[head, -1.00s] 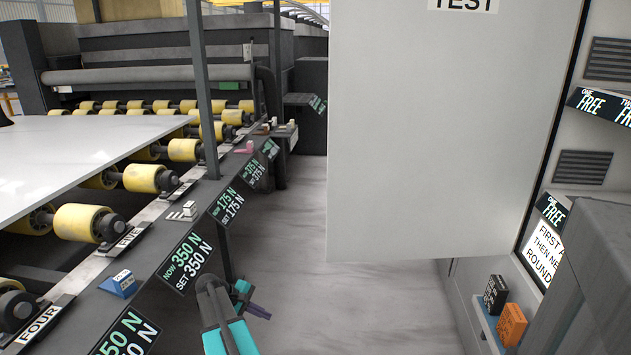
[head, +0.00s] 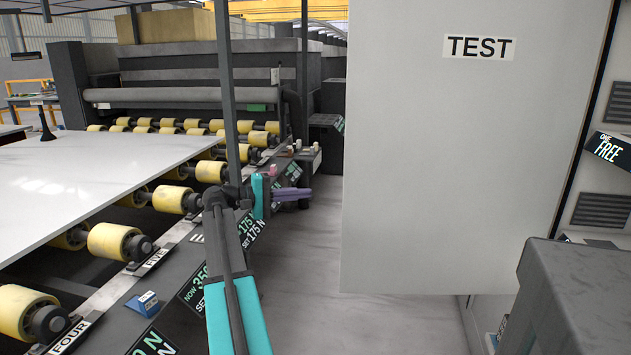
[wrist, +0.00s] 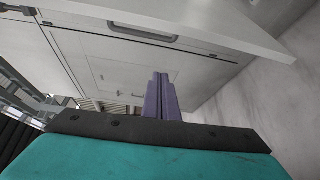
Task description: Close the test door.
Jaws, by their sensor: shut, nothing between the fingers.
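The test door (head: 470,160) is a large flat pale-grey panel with a TEST label (head: 479,47). It stands open on the right in the head view, swung out from the cabinet beside it, and hides part of that cabinet. My gripper (head: 308,194) has purple fingers held together, with nothing between them. It is raised over the aisle, to the left of the door's free edge in the picture, with a visible gap. In the wrist view the shut fingers (wrist: 161,82) point toward pale cabinet panels; a pale panel with a long edge (wrist: 235,35) crosses the top.
A roller line with yellow rollers (head: 118,243) and a pale slab (head: 100,165) fills the left. A dark upright post (head: 227,90) stands close to my arm. A grey block (head: 575,295) is at front right. Bare floor (head: 330,270) lies between line and door.

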